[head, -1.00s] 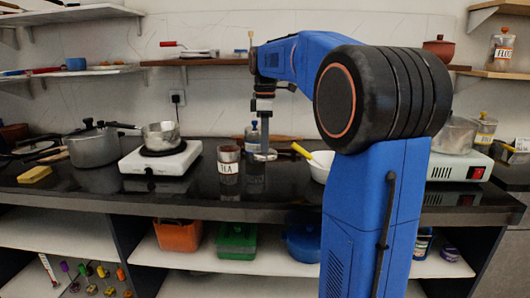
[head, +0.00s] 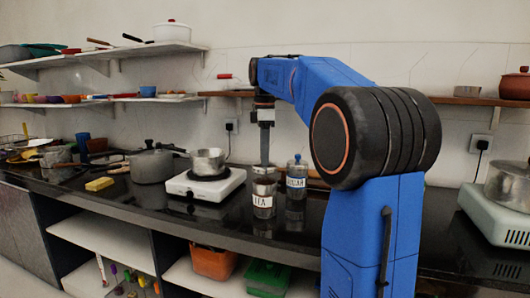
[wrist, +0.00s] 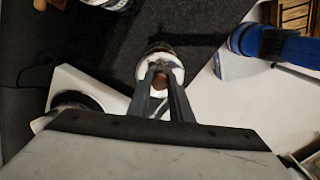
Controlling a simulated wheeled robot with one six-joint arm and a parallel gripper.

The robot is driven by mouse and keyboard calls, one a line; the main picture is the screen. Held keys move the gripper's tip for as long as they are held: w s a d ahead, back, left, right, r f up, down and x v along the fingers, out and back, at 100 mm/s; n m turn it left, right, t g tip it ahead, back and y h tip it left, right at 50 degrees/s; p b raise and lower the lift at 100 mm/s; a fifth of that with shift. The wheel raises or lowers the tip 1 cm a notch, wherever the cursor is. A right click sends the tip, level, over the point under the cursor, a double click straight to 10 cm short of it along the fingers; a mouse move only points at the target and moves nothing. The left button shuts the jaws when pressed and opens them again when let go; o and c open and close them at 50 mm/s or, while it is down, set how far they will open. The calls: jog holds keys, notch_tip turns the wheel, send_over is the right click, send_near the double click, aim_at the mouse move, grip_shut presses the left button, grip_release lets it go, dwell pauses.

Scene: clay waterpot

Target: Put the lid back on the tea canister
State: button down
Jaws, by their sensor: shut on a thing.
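The tea canister (head: 263,201), clear with a TEA label, stands upright on the dark counter in the head view. My gripper (head: 264,163) points down right above it. It is shut on the knob of the canister's lid (head: 264,171), a flat grey disc. The lid lines up over the canister's mouth at rim height; I cannot tell whether it is seated or just above. In the wrist view my gripper (wrist: 162,88) has its fingers around a brownish knob, with the pale round lid (wrist: 172,73) under them. The canister is mostly hidden there.
A sugar canister (head: 296,183) with a blue knob stands close to the right of the tea canister. A white hotplate (head: 205,184) with a saucepan (head: 208,161) is to the left. A lidded pot (head: 152,165) and yellow sponge (head: 99,184) lie farther left.

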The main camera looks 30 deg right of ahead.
aim_at(265, 168)
jog(key=shift+f, duration=2.35)
jog(key=shift+f, duration=0.2)
dwell(0.5)
jog(key=c, duration=1)
grip_release()
jog(key=shift+r, duration=0.1)
jog(key=shift+r, duration=3.45)
grip_shut()
